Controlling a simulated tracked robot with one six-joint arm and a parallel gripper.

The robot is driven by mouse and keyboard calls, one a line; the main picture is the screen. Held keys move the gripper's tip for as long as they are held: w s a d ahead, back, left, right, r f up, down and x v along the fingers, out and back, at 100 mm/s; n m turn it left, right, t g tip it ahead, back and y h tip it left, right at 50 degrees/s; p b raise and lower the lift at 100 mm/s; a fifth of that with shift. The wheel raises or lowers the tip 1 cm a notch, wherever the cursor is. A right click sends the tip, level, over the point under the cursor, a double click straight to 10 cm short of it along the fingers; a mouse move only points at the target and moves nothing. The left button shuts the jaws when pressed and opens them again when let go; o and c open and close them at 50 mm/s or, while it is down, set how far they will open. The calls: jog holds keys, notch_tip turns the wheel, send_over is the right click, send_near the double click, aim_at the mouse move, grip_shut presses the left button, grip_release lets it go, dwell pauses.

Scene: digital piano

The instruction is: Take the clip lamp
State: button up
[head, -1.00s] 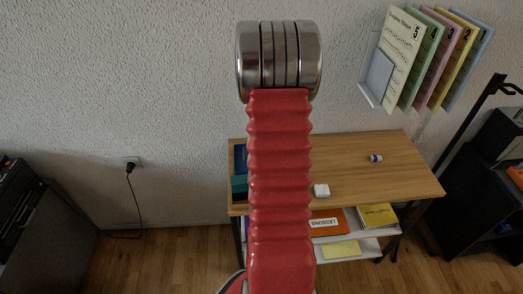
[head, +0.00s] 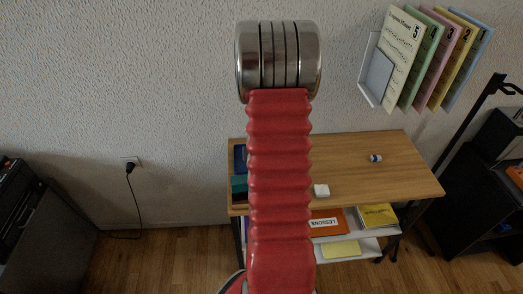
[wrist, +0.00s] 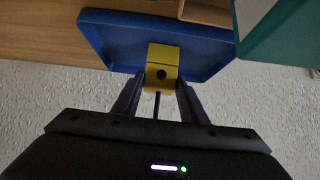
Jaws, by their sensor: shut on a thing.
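In the wrist view, a small yellow block with a dark round spot, which looks like the clip lamp (wrist: 161,70), sits between the two dark fingers of my gripper (wrist: 158,92). The fingers are shut on it. A thin dark strip or cord runs from it back between the fingers. Its far end overlaps a blue tray-like thing (wrist: 110,40); I cannot tell whether they touch. In the head view my arm hides the gripper and the lamp.
A teal box (wrist: 285,38) is close to the right of the blue tray; it also shows at the left end of the wooden desk (head: 350,160). A white block (head: 321,191) and a small blue-white item (head: 375,158) lie on the desk. A booklet rack (head: 372,75) hangs above right.

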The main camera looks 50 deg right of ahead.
jog(key=shift+r, duration=0.1)
jog(key=shift+r, duration=2.4)
